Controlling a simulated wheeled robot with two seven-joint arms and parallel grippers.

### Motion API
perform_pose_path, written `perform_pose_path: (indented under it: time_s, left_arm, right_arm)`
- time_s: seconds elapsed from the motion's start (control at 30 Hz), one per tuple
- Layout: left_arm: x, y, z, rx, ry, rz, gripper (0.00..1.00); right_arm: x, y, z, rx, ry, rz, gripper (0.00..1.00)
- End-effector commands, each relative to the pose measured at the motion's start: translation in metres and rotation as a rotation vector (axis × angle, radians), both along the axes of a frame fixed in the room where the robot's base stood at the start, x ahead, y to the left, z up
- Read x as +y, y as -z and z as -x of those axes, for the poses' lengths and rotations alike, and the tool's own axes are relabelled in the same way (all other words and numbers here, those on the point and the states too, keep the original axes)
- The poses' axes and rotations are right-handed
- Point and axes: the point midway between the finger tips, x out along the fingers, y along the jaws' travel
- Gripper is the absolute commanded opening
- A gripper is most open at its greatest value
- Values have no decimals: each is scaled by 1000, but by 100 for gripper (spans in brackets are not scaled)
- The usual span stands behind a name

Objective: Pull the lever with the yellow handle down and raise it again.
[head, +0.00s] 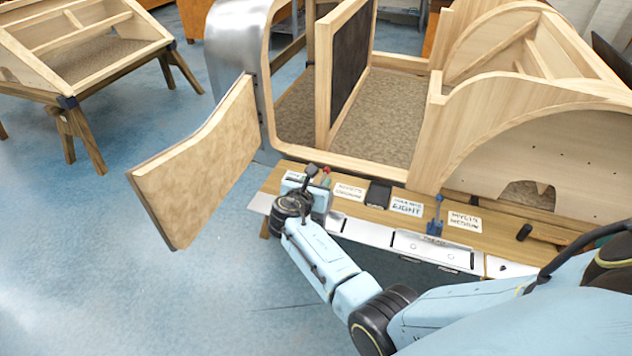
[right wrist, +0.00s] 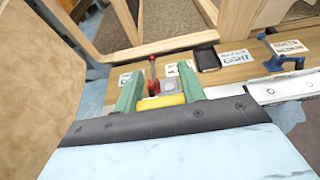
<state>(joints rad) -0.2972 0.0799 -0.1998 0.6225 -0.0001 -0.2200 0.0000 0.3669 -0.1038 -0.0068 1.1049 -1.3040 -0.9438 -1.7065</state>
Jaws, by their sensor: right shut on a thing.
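My right gripper (head: 318,184) reaches the left end of the wooden bench. In the right wrist view its two green fingers (right wrist: 160,90) stand on either side of the yellow handle (right wrist: 162,101), shut on it. The handle lies crosswise low between the fingers. A grey block (right wrist: 169,86) shows just behind it, and the rest of the lever is hidden. In the head view my gripper hides the yellow handle. My left gripper is in neither view.
A red-knobbed lever (right wrist: 152,70) stands close behind the fingers. The bench (head: 470,207) carries labelled cards and a blue lever (head: 436,218) further right. A wooden panel door (head: 205,160) hangs open at left. The wooden bodyframe (head: 510,105) rises behind.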

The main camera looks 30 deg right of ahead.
Motion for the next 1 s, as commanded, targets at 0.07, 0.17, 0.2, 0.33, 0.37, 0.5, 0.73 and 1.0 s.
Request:
perform_pose_path:
  time_s: [0.07, 0.17, 0.2, 0.33, 0.37, 0.5, 0.73, 1.0]
  left_arm:
    - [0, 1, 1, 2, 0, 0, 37]
    - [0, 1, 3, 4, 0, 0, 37]
    - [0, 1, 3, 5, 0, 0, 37]
    - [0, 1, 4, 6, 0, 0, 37]
    - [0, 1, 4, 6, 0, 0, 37]
    - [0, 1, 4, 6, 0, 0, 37]
    - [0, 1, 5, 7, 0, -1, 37]
    - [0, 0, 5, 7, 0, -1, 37]
  right_arm:
    - [0, 10, 5, 18, 4, -10, 0]
    - [0, 10, 5, 18, 4, -10, 0]
    - [0, 10, 5, 18, 4, -10, 0]
    - [0, 10, 5, 18, 4, -10, 0]
    - [0, 10, 5, 18, 4, -10, 0]
    - [0, 10, 5, 18, 4, -10, 0]
    - [0, 7, 3, 12, 2, -6, 62]
    - [1, 4, 3, 8, 1, -4, 62]
